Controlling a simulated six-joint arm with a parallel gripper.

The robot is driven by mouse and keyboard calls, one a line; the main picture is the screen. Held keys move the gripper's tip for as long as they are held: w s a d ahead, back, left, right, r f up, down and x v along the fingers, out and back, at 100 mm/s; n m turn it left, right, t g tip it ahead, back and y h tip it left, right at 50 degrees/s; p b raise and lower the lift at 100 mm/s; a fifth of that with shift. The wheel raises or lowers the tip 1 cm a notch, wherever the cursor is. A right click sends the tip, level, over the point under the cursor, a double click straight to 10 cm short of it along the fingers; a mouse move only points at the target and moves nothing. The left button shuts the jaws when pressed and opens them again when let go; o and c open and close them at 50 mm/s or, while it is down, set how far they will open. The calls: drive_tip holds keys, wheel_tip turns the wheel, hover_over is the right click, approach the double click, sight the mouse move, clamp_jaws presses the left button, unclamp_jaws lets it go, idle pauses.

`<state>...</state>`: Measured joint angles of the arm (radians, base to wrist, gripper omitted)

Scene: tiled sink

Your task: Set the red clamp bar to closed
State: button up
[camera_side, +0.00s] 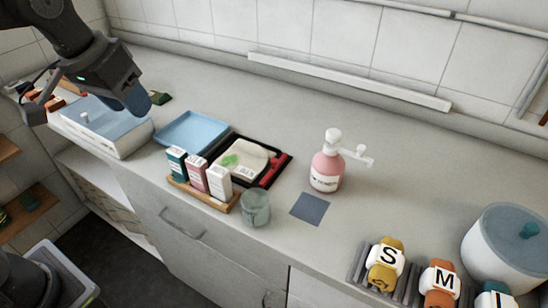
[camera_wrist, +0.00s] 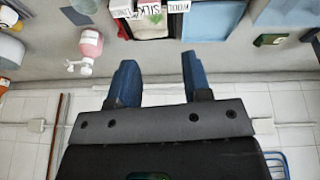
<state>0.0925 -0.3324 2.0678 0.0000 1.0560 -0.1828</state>
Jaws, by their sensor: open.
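The red clamp bar (camera_side: 275,171) lies along the right edge of a black tray (camera_side: 263,141) in the side view. A whitish pack with a green mark (camera_side: 240,160) lies in the tray. I cannot tell whether the bar is raised or flat. My gripper (camera_side: 138,97) is open and empty, high at the upper left, well away from the bar. Its two blue fingers (camera_wrist: 157,65) stand apart in the wrist view. There the black tray (camera_wrist: 156,28) is partly cut off at the top, and the bar is not clear.
Three small boxes in a wooden holder (camera_side: 207,195) and a glass (camera_side: 256,208) stand in front of the tray. A pink pump bottle (camera_side: 326,170) stands to its right. A blue tray (camera_side: 192,131) and a white box (camera_side: 104,128) are to its left. The counter behind is clear.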

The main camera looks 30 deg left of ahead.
drive_tip(key=w+d+n+g, duration=0.15)
drive_tip(key=w+d, duration=0.45)
drive_tip(key=w, duration=0.7)
drive_tip(key=n+g, duration=0.1)
drive_tip(key=g, duration=0.2)
hover_over(273, 160)
wheel_tip(273, 160, down, 9)
drive_tip(key=shift+t, duration=0.25)
wheel_tip(273, 160, down, 13)
drive_tip(key=shift+w+d+f, duration=0.1)
drive_tip(key=shift+f, duration=0.05)
drive_tip(key=shift+c, duration=0.4)
clamp_jaws()
